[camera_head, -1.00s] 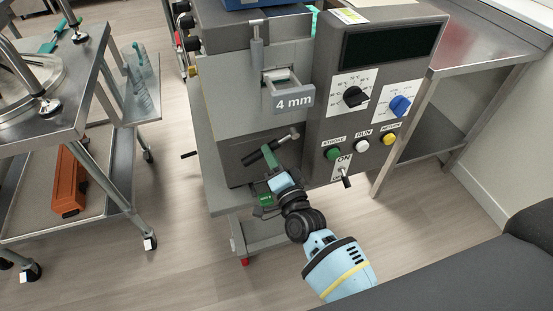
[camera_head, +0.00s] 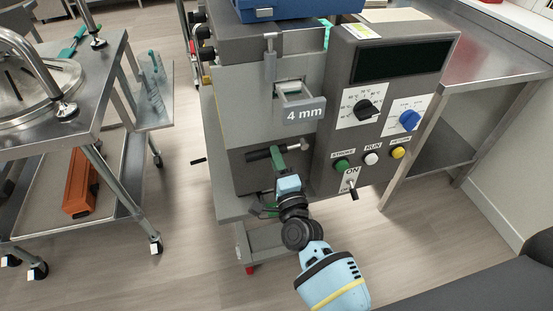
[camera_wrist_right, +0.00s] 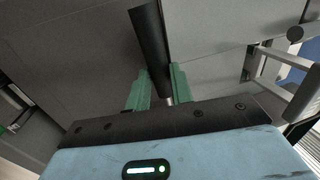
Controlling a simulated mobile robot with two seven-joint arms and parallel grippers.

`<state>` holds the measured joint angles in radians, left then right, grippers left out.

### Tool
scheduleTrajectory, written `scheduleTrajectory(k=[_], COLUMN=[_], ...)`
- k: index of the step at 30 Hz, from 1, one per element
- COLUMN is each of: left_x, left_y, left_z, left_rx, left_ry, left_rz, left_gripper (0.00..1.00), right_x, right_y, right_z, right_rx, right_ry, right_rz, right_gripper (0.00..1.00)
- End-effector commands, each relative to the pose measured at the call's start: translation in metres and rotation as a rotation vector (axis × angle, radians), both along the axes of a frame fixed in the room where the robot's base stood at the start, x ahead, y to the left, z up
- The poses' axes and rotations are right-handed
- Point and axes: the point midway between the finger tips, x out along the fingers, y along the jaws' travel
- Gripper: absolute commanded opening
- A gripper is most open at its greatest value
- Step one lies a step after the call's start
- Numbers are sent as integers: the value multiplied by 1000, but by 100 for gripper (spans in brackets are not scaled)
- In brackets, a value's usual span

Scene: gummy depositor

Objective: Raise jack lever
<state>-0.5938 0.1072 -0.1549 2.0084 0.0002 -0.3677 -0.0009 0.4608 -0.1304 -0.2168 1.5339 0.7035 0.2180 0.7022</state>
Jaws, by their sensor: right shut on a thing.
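The jack lever is a short bar with a black handle (camera_head: 258,154) and a metal end, low on the front of the grey depositor (camera_head: 235,110). In the head view it lies nearly level, its black end slightly lower than its metal end at the right. My right gripper (camera_head: 279,158) has green fingers closed on the lever. In the right wrist view the black handle (camera_wrist_right: 150,45) runs between the two green fingers (camera_wrist_right: 158,88). Part of the lever is hidden behind the fingers. My left gripper is not in view.
The control panel (camera_head: 383,112) with knobs, buttons and an ON switch (camera_head: 352,188) is right of the lever. A 4 mm tag (camera_head: 303,114) is above. A steel cart (camera_head: 110,180) stands left, a steel table (camera_head: 470,80) right. Floor shows between cart and depositor.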

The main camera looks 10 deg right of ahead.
Motion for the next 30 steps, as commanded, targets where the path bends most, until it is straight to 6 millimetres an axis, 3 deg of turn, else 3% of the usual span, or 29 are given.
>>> scheduleTrajectory(k=[1, 6, 7, 9, 30], left_x=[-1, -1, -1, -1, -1], left_y=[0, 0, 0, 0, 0], left_z=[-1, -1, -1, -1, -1], left_rx=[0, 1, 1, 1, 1], left_ry=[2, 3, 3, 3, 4], left_rz=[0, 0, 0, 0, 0], left_gripper=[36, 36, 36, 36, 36], right_x=[-3, -3, -3, -3, -7], right_y=[1, 1, 1, 1, 0], right_z=[-11, -11, -11, -11, -6], right_rx=[6, 5, 5, 3, -1], right_ry=[22, 21, 21, 21, 9], right_rz=[6, 6, 6, 5, 1], right_gripper=[0, 0, 25, 31, 31])
